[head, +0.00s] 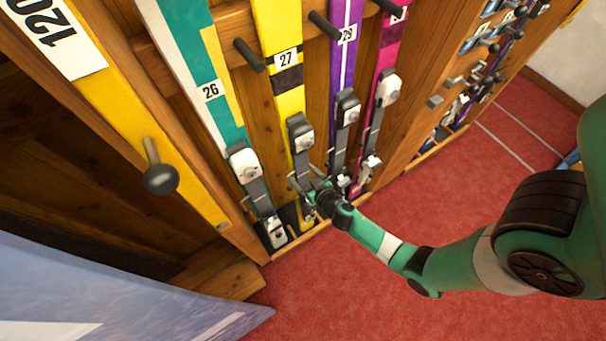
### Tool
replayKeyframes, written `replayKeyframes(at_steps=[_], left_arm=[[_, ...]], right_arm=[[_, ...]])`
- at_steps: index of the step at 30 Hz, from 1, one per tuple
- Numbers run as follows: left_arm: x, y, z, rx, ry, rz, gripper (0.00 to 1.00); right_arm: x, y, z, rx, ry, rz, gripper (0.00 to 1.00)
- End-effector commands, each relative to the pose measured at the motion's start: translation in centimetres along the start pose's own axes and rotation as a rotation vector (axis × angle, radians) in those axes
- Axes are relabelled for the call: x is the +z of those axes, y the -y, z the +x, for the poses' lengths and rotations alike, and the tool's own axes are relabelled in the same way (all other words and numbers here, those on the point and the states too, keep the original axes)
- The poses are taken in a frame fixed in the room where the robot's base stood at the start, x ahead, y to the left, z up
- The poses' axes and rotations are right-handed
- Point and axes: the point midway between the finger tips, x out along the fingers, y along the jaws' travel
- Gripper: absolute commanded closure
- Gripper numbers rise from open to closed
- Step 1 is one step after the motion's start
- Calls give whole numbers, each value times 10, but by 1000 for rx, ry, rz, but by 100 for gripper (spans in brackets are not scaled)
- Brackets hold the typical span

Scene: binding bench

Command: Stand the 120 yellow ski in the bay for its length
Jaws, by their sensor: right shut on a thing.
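A yellow ski (272,22) with a white number 27 tag stands upright in the rack, leaning back between dark pegs. Its grey and white binding (301,134) is low down, and its bottom end is near the red floor. My right gripper (308,187) is at the lower part of this ski, below the binding, and is shut on it; the fingertips are small and partly hidden. A yellow board (118,108) at the left carries a white 120 label (58,35), seen upside down, and a dark round knob (160,179). My left gripper is not in view.
A teal ski (186,50) tagged 26 stands left of the yellow ski. A purple ski (345,62) and a pink ski (387,54) stand to its right. A bluish panel (120,295) covers the lower left. Red carpet (330,290) is open in front.

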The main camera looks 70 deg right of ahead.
Motion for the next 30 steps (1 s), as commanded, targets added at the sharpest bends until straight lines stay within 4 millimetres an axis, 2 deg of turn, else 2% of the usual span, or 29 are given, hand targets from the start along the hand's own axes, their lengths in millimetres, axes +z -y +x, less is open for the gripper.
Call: replayKeyframes(at_steps=[11,12,13,30], left_arm=[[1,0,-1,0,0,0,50],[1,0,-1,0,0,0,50],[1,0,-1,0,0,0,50],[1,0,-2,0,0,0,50]], right_arm=[[-2,1,1,-3,-8,0,100],[-2,1,1,-3,-7,0,5],[-2,1,1,-3,-7,0,0],[2,0,1,-1,0,0,0]])
